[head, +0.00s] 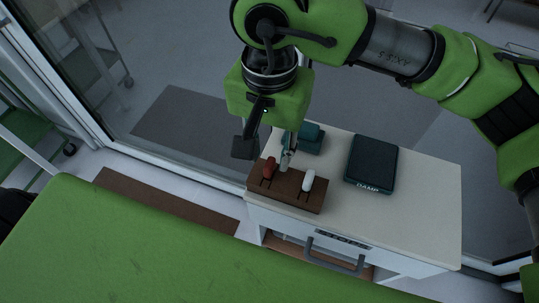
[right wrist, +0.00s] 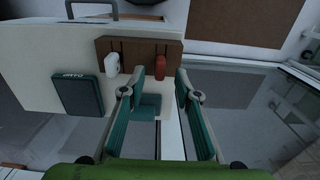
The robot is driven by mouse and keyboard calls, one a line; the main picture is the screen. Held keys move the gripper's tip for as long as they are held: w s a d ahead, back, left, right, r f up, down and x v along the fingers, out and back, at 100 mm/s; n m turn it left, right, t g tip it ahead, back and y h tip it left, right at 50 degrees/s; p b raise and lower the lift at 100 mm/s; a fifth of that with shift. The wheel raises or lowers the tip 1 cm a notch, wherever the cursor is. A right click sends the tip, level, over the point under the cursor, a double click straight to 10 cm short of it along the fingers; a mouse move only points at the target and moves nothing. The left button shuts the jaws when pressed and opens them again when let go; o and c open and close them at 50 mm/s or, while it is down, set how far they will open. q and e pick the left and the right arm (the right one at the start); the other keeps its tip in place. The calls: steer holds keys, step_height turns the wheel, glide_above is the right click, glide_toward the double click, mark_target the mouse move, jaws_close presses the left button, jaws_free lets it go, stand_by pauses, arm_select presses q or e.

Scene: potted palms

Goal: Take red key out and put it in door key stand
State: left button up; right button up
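A red key (head: 269,168) and a white key (head: 308,180) stand in slots of a brown wooden holder (head: 314,202) on a white cabinet top. In the right wrist view, the red key (right wrist: 161,68) shows between the fingertips of my right gripper (right wrist: 161,78), which is open. The white key (right wrist: 112,63) is left of the fingers. In the head view, my right gripper (head: 284,158) hangs over the holder's back edge, close to the red key; contact cannot be told. My left gripper is not in view. No separate door key stand is identifiable.
A dark teal box marked DAMP (head: 371,160) and a smaller teal item (head: 311,138) lie on the cabinet top (head: 420,205). The cabinet has a grey handle (head: 334,262) in front. A large green surface (head: 130,250) fills the lower left. Glass panels stand behind.

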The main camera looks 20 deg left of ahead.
step_height(320, 180, up, 10)
steer(key=shift+f, duration=0.25)
